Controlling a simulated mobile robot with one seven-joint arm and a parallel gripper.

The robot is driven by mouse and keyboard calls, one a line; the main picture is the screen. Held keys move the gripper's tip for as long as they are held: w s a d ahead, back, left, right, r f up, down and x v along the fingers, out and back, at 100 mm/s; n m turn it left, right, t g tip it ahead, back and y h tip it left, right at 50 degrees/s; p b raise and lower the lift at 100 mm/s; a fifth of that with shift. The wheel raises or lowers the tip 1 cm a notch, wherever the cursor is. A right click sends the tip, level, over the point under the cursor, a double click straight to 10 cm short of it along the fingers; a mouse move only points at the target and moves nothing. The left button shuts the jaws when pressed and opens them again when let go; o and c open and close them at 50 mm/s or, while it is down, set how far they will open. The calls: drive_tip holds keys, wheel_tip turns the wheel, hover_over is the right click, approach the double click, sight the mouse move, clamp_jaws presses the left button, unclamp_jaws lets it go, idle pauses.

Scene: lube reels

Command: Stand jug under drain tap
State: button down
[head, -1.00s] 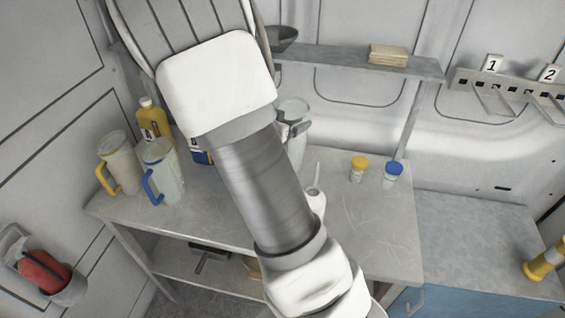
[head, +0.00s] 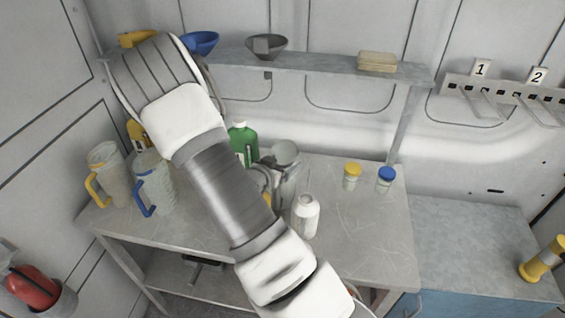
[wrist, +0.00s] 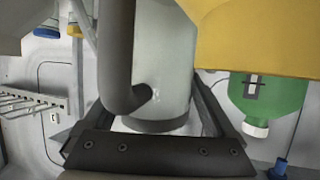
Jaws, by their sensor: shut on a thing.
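A pale jug with a dark grey handle (head: 287,158) is at the middle of the bench, just right of my forearm. My gripper (wrist: 150,90) is shut on this jug. In the wrist view the jug's pale body (wrist: 168,55) and curved handle fill the space between the fingers. That view looks upside down. My arm hides most of the gripper in the head view. I cannot tell whether the jug's base touches the bench. A yellow-handled jug (head: 112,178) and a blue-handled jug (head: 156,190) stand at the bench's left. I cannot make out a drain tap.
A green bottle (head: 243,143) stands behind the held jug, and a white bottle (head: 306,216) stands in front. A large yellow surface (wrist: 265,35) is close in the wrist view. Two capped jars (head: 352,177) stand right. Funnels (head: 266,45) sit on the shelf above. The bench's front right is clear.

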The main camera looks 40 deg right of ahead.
drive_tip(key=shift+f, duration=0.15)
unclamp_jaws()
